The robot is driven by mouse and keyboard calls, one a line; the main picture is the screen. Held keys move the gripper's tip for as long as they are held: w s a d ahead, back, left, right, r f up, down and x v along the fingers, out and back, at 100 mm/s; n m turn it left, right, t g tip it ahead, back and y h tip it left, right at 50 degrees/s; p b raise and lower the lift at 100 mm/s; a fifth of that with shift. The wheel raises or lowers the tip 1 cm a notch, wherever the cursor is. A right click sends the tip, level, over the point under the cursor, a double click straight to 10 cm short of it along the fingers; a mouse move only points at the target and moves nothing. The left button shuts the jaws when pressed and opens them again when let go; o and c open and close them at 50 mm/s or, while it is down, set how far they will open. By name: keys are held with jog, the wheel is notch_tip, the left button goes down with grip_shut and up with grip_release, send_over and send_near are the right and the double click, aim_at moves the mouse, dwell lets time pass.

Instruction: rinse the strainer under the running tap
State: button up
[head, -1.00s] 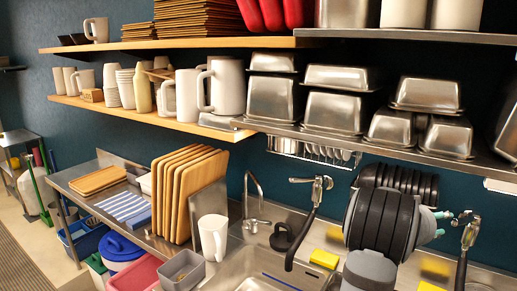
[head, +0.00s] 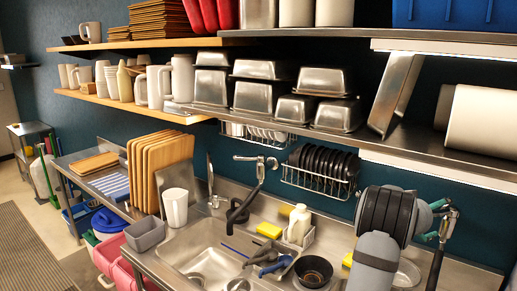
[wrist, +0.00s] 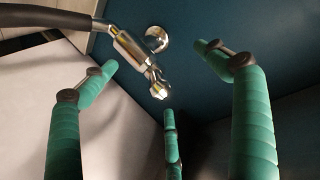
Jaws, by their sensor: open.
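My gripper (head: 438,220) is at the right of the head view, close to the chrome right-hand tap (head: 446,226). In the wrist view its green fingers (wrist: 158,75) are spread open and empty. The tap's chrome body (wrist: 135,52) and black hose (wrist: 45,17) lie beyond and between them; contact cannot be told. Another tap (head: 258,163) with a black spout stands behind the sink (head: 205,247). I see no running water. A dark round, basket-like item (head: 313,269), possibly the strainer, sits right of the sink; I cannot tell for certain.
Dark-handled utensils (head: 268,258), a white bottle (head: 299,224) and a yellow sponge (head: 269,230) are near the sink. A rack of black plates (head: 322,165) hangs behind. A metal shelf (head: 440,150) overhangs the right side.

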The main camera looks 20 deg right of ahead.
jog(key=shift+d, duration=0.35)
jog(key=shift+s+f, duration=0.1)
jog(key=shift+s+d+b, duration=0.25)
jog(key=shift+s+b, duration=0.5)
jog(key=shift+s, duration=0.5)
jog(key=shift+s+d+b, duration=0.2)
jog(key=shift+s+b, duration=0.55)
jog(key=shift+s, duration=0.45)
jog(key=s+a+r+b, duration=0.1)
jog(key=s+a+r, duration=0.1)
jog(key=s+a, duration=0.3)
jog(key=v, duration=0.2)
jog(key=shift+a, duration=0.25)
jog(key=shift+d, duration=0.1)
